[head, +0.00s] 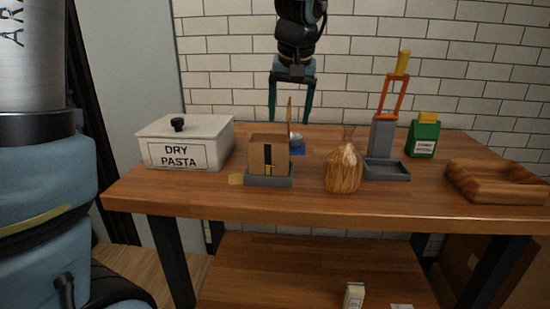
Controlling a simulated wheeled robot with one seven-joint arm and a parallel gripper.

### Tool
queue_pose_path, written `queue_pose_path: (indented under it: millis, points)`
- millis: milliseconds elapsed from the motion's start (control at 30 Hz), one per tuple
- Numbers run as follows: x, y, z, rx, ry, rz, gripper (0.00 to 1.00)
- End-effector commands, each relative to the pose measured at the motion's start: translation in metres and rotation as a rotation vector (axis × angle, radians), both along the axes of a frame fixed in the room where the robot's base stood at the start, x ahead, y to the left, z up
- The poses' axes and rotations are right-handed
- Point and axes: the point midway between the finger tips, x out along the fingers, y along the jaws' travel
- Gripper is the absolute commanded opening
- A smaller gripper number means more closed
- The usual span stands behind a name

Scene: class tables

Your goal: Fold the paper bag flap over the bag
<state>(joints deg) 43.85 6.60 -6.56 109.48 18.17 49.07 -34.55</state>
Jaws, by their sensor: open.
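The brown paper bag (257,155) stands upright in a low grey tray (270,181) near the table's front, left of the middle. It has a dark stripe and a small yellow mark on its front. A thin tan flap (290,113) stands up at the bag's right rear edge, roughly vertical. My gripper (291,118) hangs pointing down above and behind the bag, with its two teal fingers spread wide. The flap's top shows between the fingers in the picture; whether it is between them in depth I cannot tell. No contact is visible.
A white dry pasta box (185,142) stands left of the bag. Beyond are a grey stand with an orange lever (382,135), a green carton (424,138) and a wooden tray (497,181). A brick wall closes the back.

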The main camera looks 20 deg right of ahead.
Motion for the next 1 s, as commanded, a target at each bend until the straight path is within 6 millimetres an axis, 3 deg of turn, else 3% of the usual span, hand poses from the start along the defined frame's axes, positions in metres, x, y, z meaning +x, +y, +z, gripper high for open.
queue_pose_path:
  millis: [1000]
  points:
    - [0.0000,0.0000,-0.0098,0.000,0.000,0.000,0.80]
